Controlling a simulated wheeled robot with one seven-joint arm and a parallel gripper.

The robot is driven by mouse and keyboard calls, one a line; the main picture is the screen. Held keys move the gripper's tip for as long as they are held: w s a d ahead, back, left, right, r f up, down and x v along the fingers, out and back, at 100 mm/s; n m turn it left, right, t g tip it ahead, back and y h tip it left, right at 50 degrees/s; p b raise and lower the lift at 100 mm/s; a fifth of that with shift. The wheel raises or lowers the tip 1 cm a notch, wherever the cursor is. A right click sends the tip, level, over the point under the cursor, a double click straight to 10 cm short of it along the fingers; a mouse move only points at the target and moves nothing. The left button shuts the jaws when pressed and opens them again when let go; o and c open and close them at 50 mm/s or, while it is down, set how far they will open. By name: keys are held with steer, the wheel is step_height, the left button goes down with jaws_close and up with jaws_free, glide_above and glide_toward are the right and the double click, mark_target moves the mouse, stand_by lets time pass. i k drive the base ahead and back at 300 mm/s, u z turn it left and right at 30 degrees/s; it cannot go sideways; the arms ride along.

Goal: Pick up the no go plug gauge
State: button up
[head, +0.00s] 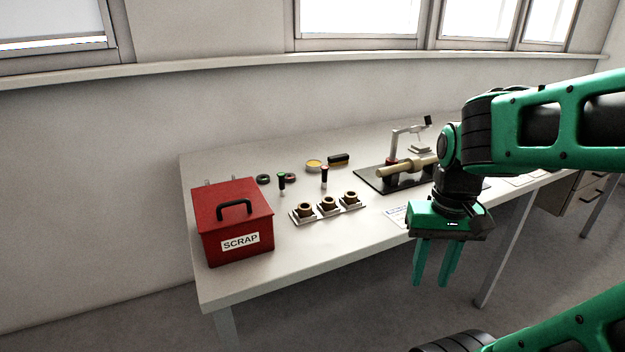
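Two small dark plug gauges stand upright on the white bench, one with a red top (324,176) and one with a green top (281,183) to its left. No lettering on them can be read; the red top suggests the no go plug gauge. My gripper (432,283) points down in front of the bench's front edge, well to the right of both gauges and nearer the camera. Its two green fingers are apart with nothing between them.
A red SCRAP box (235,244) stands at the bench's left end. Several bushings sit on white holders (327,212) in front of the gauges. Two rings (263,179), a yellow dish (314,162) and a black item (339,159) lie behind. A dark plate (368,180) with a fixture is right.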

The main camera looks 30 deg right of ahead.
mark_target(324, 169)
steer(key=i, duration=0.85)
steer(key=z, duration=0.1)
